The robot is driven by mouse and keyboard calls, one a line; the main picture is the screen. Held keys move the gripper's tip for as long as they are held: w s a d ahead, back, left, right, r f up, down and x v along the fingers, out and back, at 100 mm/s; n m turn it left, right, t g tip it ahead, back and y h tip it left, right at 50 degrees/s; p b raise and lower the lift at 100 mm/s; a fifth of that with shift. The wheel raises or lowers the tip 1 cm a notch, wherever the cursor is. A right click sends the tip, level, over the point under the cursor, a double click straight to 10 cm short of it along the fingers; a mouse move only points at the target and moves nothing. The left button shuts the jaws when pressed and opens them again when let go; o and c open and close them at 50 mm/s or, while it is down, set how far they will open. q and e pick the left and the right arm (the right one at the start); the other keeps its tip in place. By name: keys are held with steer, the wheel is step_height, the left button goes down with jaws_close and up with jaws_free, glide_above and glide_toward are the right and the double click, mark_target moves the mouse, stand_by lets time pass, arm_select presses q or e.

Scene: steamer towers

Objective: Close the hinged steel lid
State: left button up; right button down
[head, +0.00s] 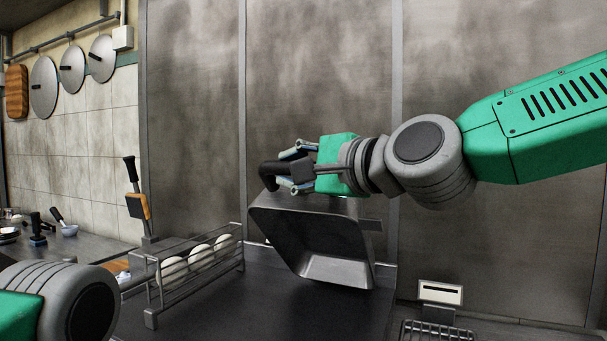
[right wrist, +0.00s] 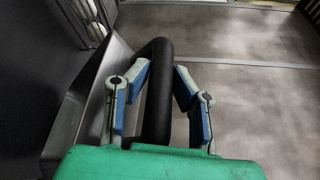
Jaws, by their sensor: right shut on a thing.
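The hinged steel lid (head: 300,235) stands raised and tilted at the back of the dark counter, its hollow inner side partly toward me. Its black bar handle (head: 268,177) is at the upper edge. My right gripper (head: 292,165) is at the handle, shut on it. In the right wrist view the handle (right wrist: 157,95) runs between the two blue-padded fingers (right wrist: 160,80), with the lid's steel edge (right wrist: 85,105) to the left. My left gripper is out of view; only part of my left arm shows at the lower left.
A wire rack (head: 200,275) with several white round items stands left of the lid. A small white label holder (head: 440,293) and a wire basket (head: 437,331) are at the lower right. A steel wall (head: 320,70) is close behind. The dark counter (head: 290,310) in front is clear.

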steer(key=shift+s+a+f+n+b, duration=0.2)
steer(key=shift+s+f+b, duration=0.1)
steer(key=shift+s+f, duration=0.15)
steer(key=shift+s+a+f+n+b, duration=0.15)
steer(key=shift+s+f+b, duration=0.1)
steer(key=shift+s+f, duration=0.15)
steer(key=c, duration=1.4)
jaws_free()
steer(key=shift+d+r, duration=0.1)
steer(key=shift+d, duration=0.05)
steer(key=v, duration=1.2)
steer(key=shift+f, duration=0.3)
